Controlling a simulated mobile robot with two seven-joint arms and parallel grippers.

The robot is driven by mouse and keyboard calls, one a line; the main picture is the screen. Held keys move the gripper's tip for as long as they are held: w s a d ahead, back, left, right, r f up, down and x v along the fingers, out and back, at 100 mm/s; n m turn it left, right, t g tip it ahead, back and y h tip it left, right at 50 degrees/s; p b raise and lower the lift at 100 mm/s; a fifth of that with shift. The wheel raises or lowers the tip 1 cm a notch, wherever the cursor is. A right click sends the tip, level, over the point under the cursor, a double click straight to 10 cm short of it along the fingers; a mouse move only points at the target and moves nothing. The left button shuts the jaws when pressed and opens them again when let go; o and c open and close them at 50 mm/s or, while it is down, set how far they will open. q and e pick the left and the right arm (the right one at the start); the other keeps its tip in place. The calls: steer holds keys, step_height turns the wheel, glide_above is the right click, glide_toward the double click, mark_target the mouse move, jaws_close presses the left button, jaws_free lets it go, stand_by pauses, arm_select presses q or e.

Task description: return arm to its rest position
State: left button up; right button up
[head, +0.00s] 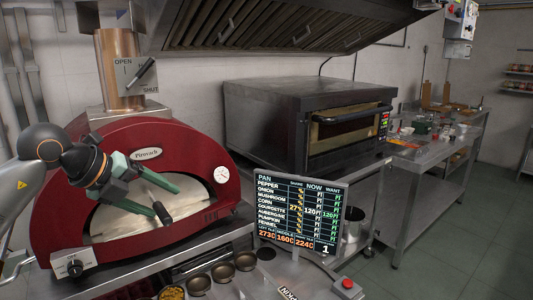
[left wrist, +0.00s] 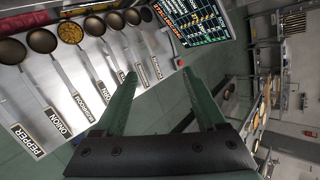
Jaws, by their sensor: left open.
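My left arm (head: 28,168) comes in from the left edge of the head view. My left gripper (head: 168,199) is in front of the red oven (head: 205,150), its green fingers spread and nothing between them. In the left wrist view the two green fingers (left wrist: 159,76) are well apart and empty, with the pan rack and the grey-green floor beyond them. The gripper hides part of the oven's mouth. My right gripper is in neither view.
A display board (head: 301,213) stands right of the red oven. Several small labelled pans (left wrist: 70,33) lie below the oven front; one holds yellow food. A dark oven (head: 300,115) stands behind. A red button (head: 347,284) is at the lower right. Open floor lies to the right.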

arm_select(q)
steer(key=s+d+r+n+t+h, duration=0.1)
steer(key=s+d+r+t+h, duration=0.15)
steer(key=d+h, duration=0.5)
steer(key=s+d+r+n+t+h, duration=0.1)
steer(key=s+d+h, duration=0.3)
steer(key=d+h, duration=0.3)
steer(key=a+f+n+t+y, duration=0.4)
steer(key=a+f+n+y, duration=0.3)
steer(key=f+n+y, duration=0.4)
steer(key=a+f+n+t+y, duration=0.3)
steer(key=a+f+n+y, duration=0.4)
steer(key=n+y, duration=0.5)
steer(key=s+a+f+n+g+h, duration=0.15)
steer(key=s+f+n+g, duration=0.25)
steer(key=s+f+g, duration=0.55)
steer(key=s+d+f+g+h, duration=0.2)
steer(key=s+f+g, duration=0.3)
steer(key=s+f, duration=1)
steer(key=w+d+f+t+h+b, duration=0.1)
steer(key=w+d+f+t, duration=0.2)
steer(key=f+t, duration=0.3)
step_height(320, 180, down, 4)
steer(key=shift+d+f+b, duration=0.1)
steer(key=shift+d+b, duration=0.2)
steer(key=shift+d, duration=0.1)
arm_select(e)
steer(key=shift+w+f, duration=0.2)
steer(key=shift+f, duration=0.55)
